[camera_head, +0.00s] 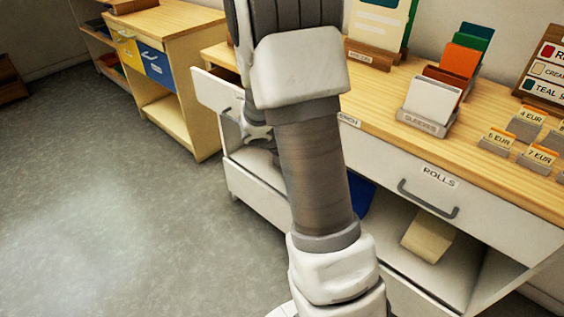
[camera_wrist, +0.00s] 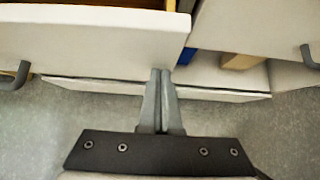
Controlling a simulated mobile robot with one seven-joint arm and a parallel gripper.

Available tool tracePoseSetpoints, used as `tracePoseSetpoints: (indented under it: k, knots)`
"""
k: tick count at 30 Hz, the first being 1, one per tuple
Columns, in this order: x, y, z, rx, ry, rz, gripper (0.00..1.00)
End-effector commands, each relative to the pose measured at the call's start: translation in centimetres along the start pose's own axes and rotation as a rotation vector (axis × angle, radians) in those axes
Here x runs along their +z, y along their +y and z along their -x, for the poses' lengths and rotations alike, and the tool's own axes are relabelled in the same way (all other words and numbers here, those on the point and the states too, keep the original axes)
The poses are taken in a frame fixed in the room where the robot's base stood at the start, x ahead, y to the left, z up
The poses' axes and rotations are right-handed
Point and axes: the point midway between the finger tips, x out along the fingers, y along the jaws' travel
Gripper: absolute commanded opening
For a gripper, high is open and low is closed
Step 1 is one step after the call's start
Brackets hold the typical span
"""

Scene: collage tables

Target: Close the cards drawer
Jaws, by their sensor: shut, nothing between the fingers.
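A white drawer (camera_head: 212,90) stands pulled out at the left end of the long wooden-topped counter. No cards label is readable on it. In the wrist view a white drawer front (camera_wrist: 90,42) fills the upper left, with a grey handle (camera_wrist: 14,76) and a strip of wooden interior above its top edge. My gripper (camera_head: 247,122) is partly hidden behind my own arm, close to the drawer's front. In the wrist view my gripper (camera_wrist: 160,74) has its fingers together and empty, near the front's lower right corner. I cannot tell whether they touch it.
The drawer marked ROLLS (camera_head: 480,190) is closed on the right. A low white shelf edge (camera_wrist: 100,86) runs below the drawers. Card holders and price signs stand on the counter top (camera_head: 380,95). A wooden cabinet (camera_head: 180,40) stands at left. The grey floor (camera_head: 90,200) is open.

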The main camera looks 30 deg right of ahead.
Motion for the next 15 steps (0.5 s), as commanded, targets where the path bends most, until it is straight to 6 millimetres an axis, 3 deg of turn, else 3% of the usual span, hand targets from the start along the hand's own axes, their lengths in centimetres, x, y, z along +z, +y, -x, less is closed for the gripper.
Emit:
tracePoseSetpoints:
  k: [6, 15]
  knots:
    - [3.3, -0.1, -3.2, -0.002, -0.001, -0.001, 0.0]
    - [5.5, 0.0, -5.5, -0.001, 0.0, 0.0, 0.0]
